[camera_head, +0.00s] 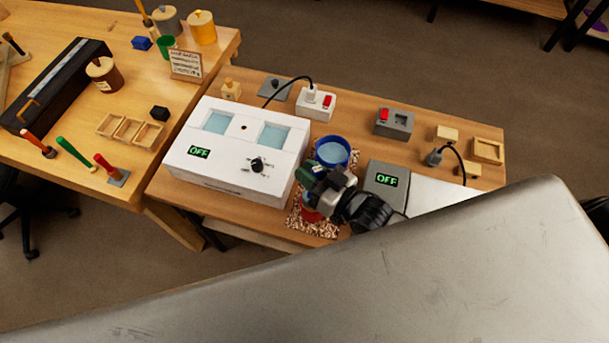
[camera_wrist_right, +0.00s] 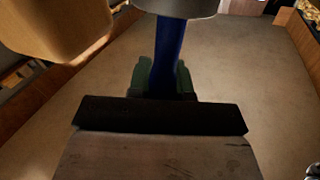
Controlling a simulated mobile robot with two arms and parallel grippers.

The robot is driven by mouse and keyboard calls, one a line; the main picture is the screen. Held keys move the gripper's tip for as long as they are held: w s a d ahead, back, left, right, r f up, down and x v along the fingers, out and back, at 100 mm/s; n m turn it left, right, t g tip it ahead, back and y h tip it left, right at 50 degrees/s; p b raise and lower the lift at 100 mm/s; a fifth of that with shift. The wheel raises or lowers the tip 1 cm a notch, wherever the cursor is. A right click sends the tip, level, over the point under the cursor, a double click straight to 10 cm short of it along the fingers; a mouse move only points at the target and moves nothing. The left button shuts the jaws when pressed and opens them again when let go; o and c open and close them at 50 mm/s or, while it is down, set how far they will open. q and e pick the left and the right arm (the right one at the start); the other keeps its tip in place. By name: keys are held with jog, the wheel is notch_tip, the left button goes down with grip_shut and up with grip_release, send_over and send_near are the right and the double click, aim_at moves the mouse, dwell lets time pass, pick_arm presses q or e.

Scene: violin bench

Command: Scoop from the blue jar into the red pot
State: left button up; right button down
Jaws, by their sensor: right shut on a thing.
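The blue jar (camera_head: 333,152), with pale blue contents, stands on a speckled mat between the white two-window box and the grey unit. The red pot (camera_head: 310,215) shows only as a small red part in front of the jar, mostly hidden under my right gripper (camera_head: 322,181). That gripper is just in front of the jar, above the pot. In the wrist view my right gripper's green fingers (camera_wrist_right: 163,78) are shut on a blue handle (camera_wrist_right: 169,48) with a grey rounded end (camera_wrist_right: 175,7), likely a scoop. My left gripper is not in view.
The white box (camera_head: 235,150) reads OFF and stands close left of the jar. The grey unit (camera_head: 387,180), also OFF, is close on the right. A speckled mat (camera_head: 325,230) lies underneath. Switch boxes and cables are behind. A large pale brown shape (camera_wrist_right: 55,25) is near the wrist camera.

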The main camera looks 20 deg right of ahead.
jog(key=shift+w+d+f+m+b, duration=0.2)
jog(key=shift+d+f+m+b, duration=0.15)
jog(key=shift+m, duration=0.25)
jog(key=shift+w+d+f+m+b, duration=0.2)
jog(key=shift+d+m+b, duration=0.2)
jog(key=shift+m, duration=0.2)
jog(key=shift+w+d+f+m, duration=0.2)
jog(key=shift+d+m, duration=0.1)
jog(key=shift+m, duration=0.4)
jog(key=shift+w+d+f+m+b, duration=0.2)
jog(key=shift+d+m+b, duration=0.1)
jog(key=shift+m, duration=0.45)
jog(key=shift+w+d+f+m+b, duration=0.15)
jog(key=shift+d+m+b, duration=0.15)
jog(key=shift+m, duration=0.4)
jog(key=shift+w+d+f+m+b, duration=0.15)
jog(key=shift+d+f+m+b, duration=0.15)
jog(key=shift+m, duration=0.45)
jog(key=shift+r, duration=0.1)
jog(key=shift+w, duration=0.1)
